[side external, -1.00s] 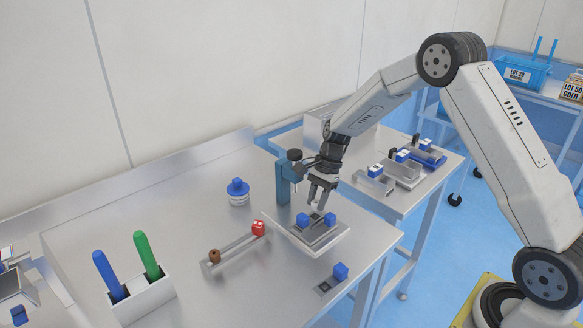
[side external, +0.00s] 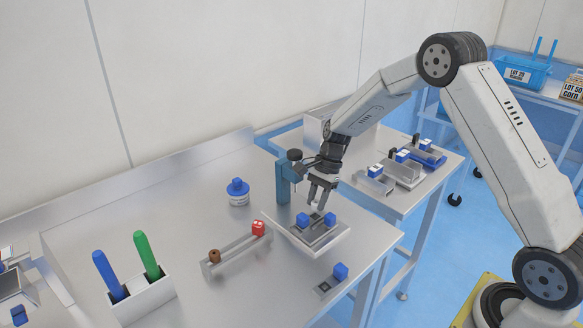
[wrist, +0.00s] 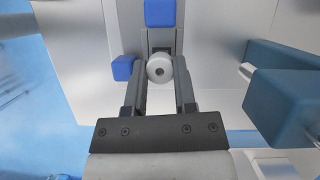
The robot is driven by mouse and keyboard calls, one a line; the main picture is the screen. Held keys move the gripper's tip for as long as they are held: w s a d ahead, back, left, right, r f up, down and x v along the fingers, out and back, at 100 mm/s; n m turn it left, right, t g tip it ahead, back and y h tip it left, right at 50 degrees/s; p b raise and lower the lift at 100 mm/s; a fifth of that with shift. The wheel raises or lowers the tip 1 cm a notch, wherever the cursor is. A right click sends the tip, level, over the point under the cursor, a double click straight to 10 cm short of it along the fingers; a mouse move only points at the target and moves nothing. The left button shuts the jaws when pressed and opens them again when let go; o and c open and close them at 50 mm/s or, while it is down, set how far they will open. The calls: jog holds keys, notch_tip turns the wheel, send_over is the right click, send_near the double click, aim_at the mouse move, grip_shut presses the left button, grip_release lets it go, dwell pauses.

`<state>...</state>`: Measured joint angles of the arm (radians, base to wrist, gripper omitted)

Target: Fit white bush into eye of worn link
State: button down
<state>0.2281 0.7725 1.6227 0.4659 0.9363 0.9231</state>
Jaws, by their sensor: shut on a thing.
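My gripper (side external: 320,202) is shut on the white bush (wrist: 159,69), a round white piece with a small central hole, held between the fingertips in the wrist view. In the side view the fingers point down over a pale plate (side external: 330,250), and the bush cannot be made out there. A grey fixture (side external: 318,233) with blue blocks lies on this plate below my gripper. The worn link is not clearly distinguishable. Its eye seems hidden behind the bush and fingers, so I cannot tell whether the bush touches it.
A blue post press (side external: 283,182) stands close to my gripper, at right in the wrist view (wrist: 285,100). A blue-lidded jar (side external: 238,192) stands behind. A blue block (side external: 341,271) sits near the front edge.

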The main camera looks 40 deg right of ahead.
jog(key=shift+f, duration=1.35)
dwell(0.3)
jog(key=shift+c, duration=1.7)
grip_release()
jog(key=shift+s, duration=0.1)
jog(key=v, duration=0.8)
jog(key=shift+w, duration=0.2)
